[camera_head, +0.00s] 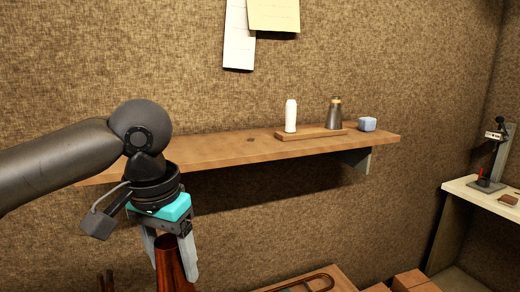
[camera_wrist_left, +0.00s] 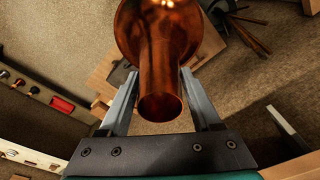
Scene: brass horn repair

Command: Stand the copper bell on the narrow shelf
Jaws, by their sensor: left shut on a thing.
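The narrow wooden shelf (camera_head: 225,149) runs along the wall in the head view. My left gripper (camera_head: 173,262) hangs pointing down in front of its left part and is shut on the copper bell (camera_head: 173,258). The bell's narrow neck is between the fingers and shows lower in the picture than the shelf. The bell's lower part is cut off by the frame. In the left wrist view the open neck end of the copper bell (camera_wrist_left: 160,85) faces the camera, and the body widens away from it. My right gripper is in neither view.
A pale bench (camera_head: 465,187) stands at the right.

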